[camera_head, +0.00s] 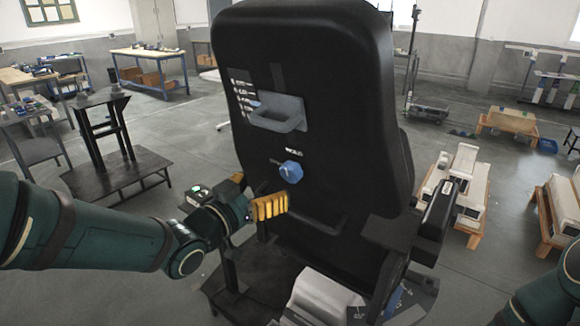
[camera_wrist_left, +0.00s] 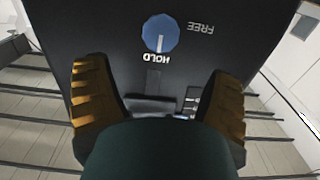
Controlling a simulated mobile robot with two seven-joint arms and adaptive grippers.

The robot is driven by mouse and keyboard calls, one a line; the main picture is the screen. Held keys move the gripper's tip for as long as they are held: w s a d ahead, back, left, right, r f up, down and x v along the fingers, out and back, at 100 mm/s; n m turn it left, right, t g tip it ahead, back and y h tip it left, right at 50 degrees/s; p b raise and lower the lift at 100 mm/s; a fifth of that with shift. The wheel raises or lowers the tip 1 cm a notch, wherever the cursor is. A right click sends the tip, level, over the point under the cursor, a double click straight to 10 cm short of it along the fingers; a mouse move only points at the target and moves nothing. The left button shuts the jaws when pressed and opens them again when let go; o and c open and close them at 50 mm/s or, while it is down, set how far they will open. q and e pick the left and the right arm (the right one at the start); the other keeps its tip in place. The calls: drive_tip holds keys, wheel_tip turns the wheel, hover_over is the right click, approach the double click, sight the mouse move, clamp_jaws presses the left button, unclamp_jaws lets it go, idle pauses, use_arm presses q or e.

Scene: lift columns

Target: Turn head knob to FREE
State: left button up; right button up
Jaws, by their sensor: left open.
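The blue round knob (camera_head: 291,171) is on the back of a black seat-like column, below a grey handle. In the left wrist view the knob (camera_wrist_left: 160,33) has a pale pointer line toward the HOLD label (camera_wrist_left: 170,58). The FREE label (camera_wrist_left: 200,27) is to its right there, upside down. My left gripper (camera_head: 268,206) has yellow fingers and is just below and left of the knob in the head view, apart from it. In the left wrist view the open fingers (camera_wrist_left: 156,72) stand wide apart, with nothing between them. My right gripper is out of view.
The black backrest (camera_head: 330,80) fills the middle, with a grey handle (camera_head: 278,113) above the knob. A dark stand (camera_head: 112,150) is at left, and a wooden table (camera_head: 148,55) is behind. Wooden pallets with pale parts (camera_head: 460,190) stand at right. Floor between them is open.

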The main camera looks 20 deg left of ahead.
sight(287, 173)
use_arm(q)
drive_tip(key=x, duration=0.9)
drive_tip(key=shift+w+f, duration=0.15)
drive_tip(key=shift+w, duration=0.05)
drive_tip(key=c, duration=1.2)
